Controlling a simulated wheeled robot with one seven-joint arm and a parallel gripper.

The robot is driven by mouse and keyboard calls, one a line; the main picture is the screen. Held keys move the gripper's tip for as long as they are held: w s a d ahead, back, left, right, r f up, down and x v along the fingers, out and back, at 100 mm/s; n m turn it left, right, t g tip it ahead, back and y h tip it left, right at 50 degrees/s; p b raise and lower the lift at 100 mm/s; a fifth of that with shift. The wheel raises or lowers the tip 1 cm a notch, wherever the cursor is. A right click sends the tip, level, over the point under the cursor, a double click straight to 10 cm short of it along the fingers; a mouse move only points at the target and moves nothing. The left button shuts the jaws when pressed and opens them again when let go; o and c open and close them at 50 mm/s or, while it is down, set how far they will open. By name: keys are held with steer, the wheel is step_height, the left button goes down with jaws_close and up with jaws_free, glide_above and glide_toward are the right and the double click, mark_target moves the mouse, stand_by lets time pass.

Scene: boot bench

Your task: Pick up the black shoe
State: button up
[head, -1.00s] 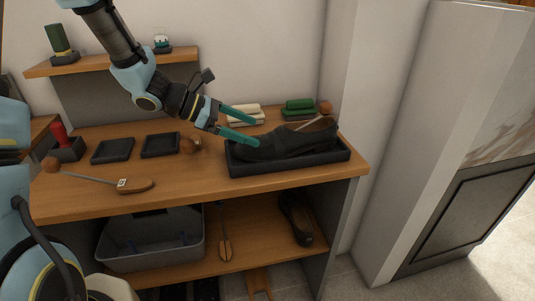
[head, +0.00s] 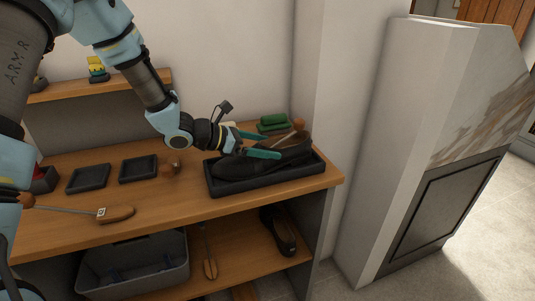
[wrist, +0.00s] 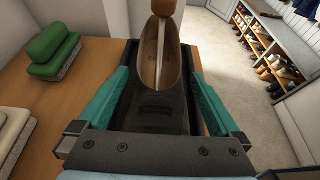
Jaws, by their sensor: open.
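The black shoe (head: 285,150) lies in a dark tray (head: 214,190) at the right end of the bench top. A stick with a brown wooden knob shows in its opening. In the wrist view the shoe (wrist: 157,118) lies between the two green fingers, with its opening away from me. My gripper (head: 265,145) is open, with its fingers along either side of the shoe. It also shows in the wrist view (wrist: 160,105). I cannot tell whether the fingers touch the shoe.
A green brush (head: 272,122) stands behind the tray. Two small empty trays (head: 88,178) and a wooden shoe tree (head: 117,214) lie to the left. Another dark shoe (head: 278,230) and a grey bin (head: 135,262) are on the lower shelf. A wall column stands at right.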

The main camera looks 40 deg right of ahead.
steer(key=shift+s+d+f, duration=0.15)
steer(key=shift+d+f, duration=0.1)
steer(key=shift+d, duration=0.2)
jaws_close()
stand_by(0.6)
